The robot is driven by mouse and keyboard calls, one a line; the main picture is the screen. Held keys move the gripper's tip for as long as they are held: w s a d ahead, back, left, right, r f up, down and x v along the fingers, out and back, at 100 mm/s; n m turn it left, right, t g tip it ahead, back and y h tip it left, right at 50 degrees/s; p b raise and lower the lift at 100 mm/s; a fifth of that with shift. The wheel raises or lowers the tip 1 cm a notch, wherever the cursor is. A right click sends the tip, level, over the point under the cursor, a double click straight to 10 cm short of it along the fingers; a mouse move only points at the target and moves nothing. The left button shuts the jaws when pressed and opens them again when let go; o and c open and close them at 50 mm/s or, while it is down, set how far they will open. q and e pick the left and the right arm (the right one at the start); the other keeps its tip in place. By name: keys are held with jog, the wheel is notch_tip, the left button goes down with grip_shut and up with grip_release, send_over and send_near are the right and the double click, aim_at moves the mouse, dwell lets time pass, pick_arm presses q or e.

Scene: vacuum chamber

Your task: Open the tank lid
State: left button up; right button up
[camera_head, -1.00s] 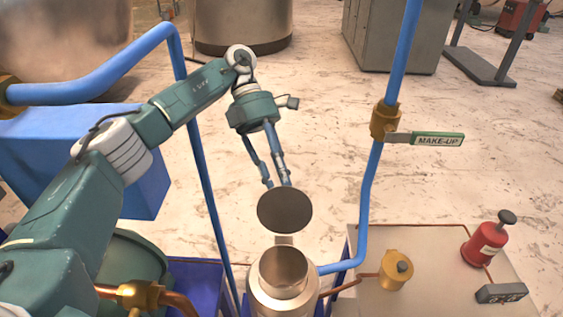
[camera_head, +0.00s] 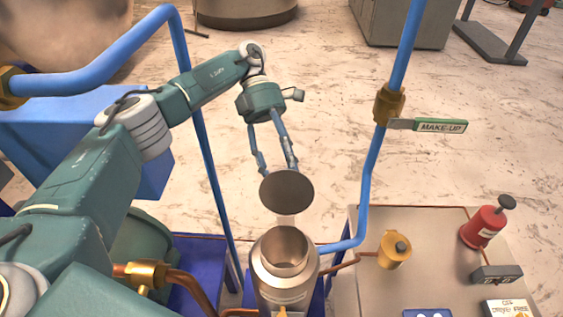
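The tank (camera_head: 286,277) is a metal cylinder with a round open mouth, low in the middle of the head view. Its lid (camera_head: 287,189) is a dark round disc, swung up and away from the mouth and standing at the far side on a hinge piece. My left gripper (camera_head: 278,169) reaches down just behind the lid's upper edge. Its two fingers are apart, with nothing seen between them. The lid partly hides the fingertips, so I cannot tell whether they touch it. My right gripper is not in view.
A bench (camera_head: 352,290) at lower right holds a brass fitting (camera_head: 394,250) and a red canister (camera_head: 483,228). Another blue pipe (camera_head: 210,180) stands left.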

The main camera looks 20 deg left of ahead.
pick_arm(q)
jog(key=shift+d+f, duration=0.25)
jog(key=shift+d, duration=0.05)
jog(key=shift+s+r, duration=0.1)
notch_tip(320, 180, up, 10)
dwell(0.6)
jog(key=shift+r, duration=0.1)
jog(key=shift+d, duration=0.15)
